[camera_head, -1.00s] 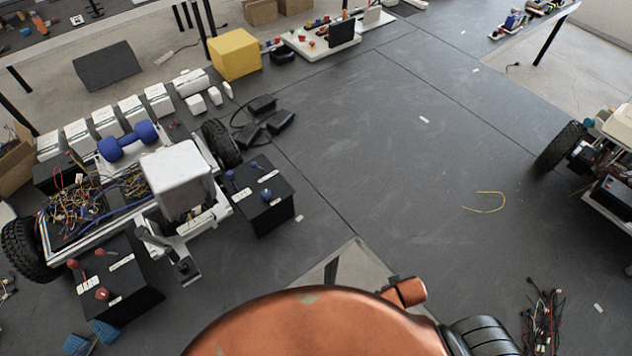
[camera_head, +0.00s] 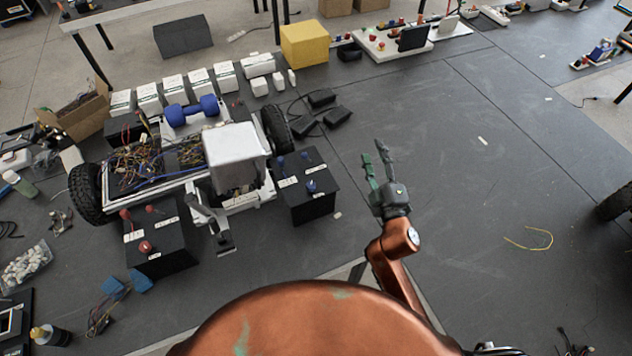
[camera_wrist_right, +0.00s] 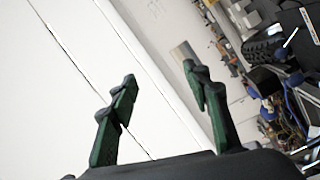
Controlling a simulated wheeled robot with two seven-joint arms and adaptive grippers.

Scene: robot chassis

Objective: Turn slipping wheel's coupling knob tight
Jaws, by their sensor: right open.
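The robot chassis (camera_head: 185,160) is at the left in the head view, with one black wheel (camera_head: 88,192) on its near-left side and another wheel (camera_head: 277,130) on its right side. A black box with red knobs (camera_head: 163,250) stands by the left wheel. A black box with blue knobs (camera_head: 308,200) stands by the right wheel. Which wheel slips cannot be told. My right gripper (camera_head: 373,151) is open and empty, to the right of the blue-knob box and apart from it. Its green fingers show in the right wrist view (camera_wrist_right: 160,74). My left gripper is out of view.
A blue dumbbell (camera_head: 190,112) and a white block (camera_head: 233,155) sit on the chassis. White boxes (camera_head: 175,88) line its far side. Black adapters (camera_head: 322,97) lie beyond the right wheel.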

